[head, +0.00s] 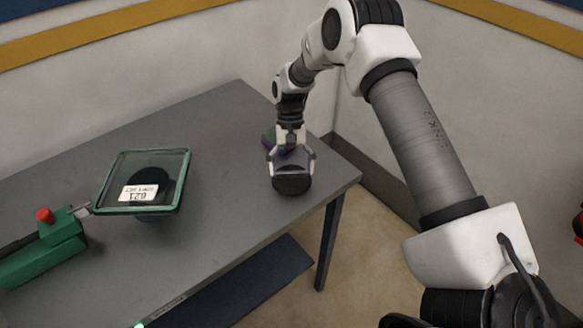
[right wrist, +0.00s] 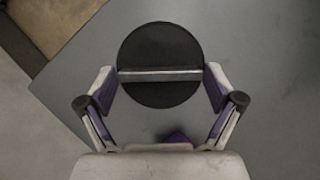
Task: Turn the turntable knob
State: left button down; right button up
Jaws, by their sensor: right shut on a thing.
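The knob (head: 291,185) is a black round cylinder on the grey table, near its right corner. In the right wrist view the knob (right wrist: 160,50) shows as a black disc with a pale bar running level across its face. My right gripper (head: 291,160) reaches down over it from above. In the right wrist view its two fingers (right wrist: 160,82) stand at the left and right sides of the disc, shut on it. The knob's underside is hidden. My left gripper is not in view.
A square glass plate with a white label (head: 172,170) sits over a dark round base at the table's middle. A green device (head: 45,255) with a red button lies at left. The table's right edge is close.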

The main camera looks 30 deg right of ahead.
jog(key=o, duration=0.8)
jog(key=shift+w+r, duration=0.15)
jog(key=shift+w, duration=0.05)
jog(key=shift+d, duration=0.1)
jog(key=v, duration=1.1)
jog(key=shift+d+r, duration=0.1)
jog(key=shift+r, duration=0.3)
